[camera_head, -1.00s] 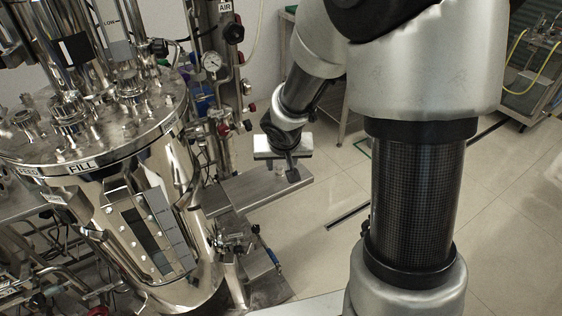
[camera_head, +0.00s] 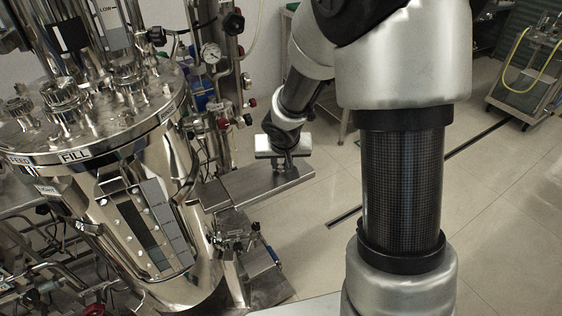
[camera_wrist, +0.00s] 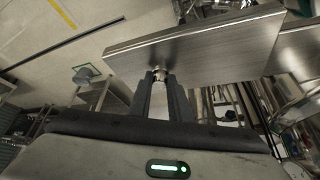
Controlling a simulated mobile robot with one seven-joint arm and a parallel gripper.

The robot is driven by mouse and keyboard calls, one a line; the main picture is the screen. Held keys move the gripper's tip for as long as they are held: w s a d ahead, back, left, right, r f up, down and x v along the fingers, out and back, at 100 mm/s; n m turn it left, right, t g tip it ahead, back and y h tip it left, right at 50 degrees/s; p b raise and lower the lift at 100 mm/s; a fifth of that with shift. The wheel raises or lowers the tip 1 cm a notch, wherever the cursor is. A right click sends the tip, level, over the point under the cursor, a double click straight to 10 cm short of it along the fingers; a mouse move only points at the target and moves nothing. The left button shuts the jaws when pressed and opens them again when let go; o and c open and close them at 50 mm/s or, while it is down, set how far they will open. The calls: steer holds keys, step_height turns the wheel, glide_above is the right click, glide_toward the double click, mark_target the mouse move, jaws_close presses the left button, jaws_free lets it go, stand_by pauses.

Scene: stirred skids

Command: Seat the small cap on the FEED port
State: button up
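My gripper (camera_head: 283,165) hangs fingers-down over the grey metal shelf (camera_head: 240,188) in the head view. In the wrist view its two dark fingers (camera_wrist: 161,82) are close together, with the small metal cap (camera_wrist: 161,75) filling the gap at their tips. The shelf (camera_wrist: 225,45) lies just beyond the cap; whether the cap touches it I cannot tell. The FEED label (camera_head: 18,160) is on the steel vessel's rim at the far left. A port fitting (camera_head: 20,107) stands on the lid above it; I cannot tell whether it is the FEED port.
The steel vessel (camera_head: 165,205) fills the left, with a FILL label (camera_head: 75,156) and several lid fittings. Pipes, valves and a gauge (camera_head: 211,54) stand between vessel and shelf. Open tiled floor (camera_head: 500,220) lies to the right, with a cart (camera_head: 525,100) behind.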

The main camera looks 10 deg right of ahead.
jaws_close()
steer(key=shift+r, duration=0.15)
steer(key=shift+r+p, duration=2.15)
steer(key=shift+r, duration=0.25)
